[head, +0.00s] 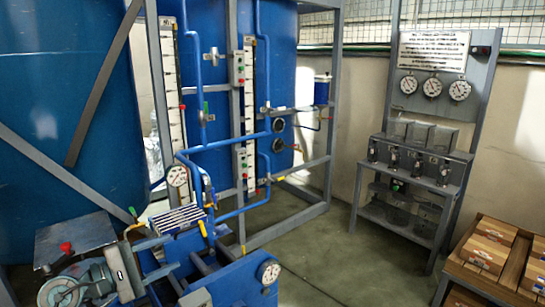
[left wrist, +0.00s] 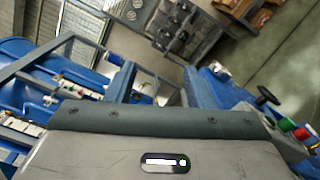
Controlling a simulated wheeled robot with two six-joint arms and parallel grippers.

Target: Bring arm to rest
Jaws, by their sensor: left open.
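My left gripper (head: 172,256) is low at the left in the head view, with its arm coming in from the lower left. Its two grey fingers are spread apart and point to the right. I see nothing clamped between them. Blue framework lies behind and beside the fingers; I cannot tell whether they touch it. In the left wrist view, a large grey casing with a dark edge fills the lower part, and the fingertips cannot be made out. My right gripper is not in view.
A blue tank (head: 60,90) and pipe frame stand behind the gripper. A pressure gauge (head: 268,271) sits on blue equipment to its right. A gauge stand (head: 433,85) and a crate of boxes (head: 487,268) are farther right. Open floor (head: 335,255) lies between.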

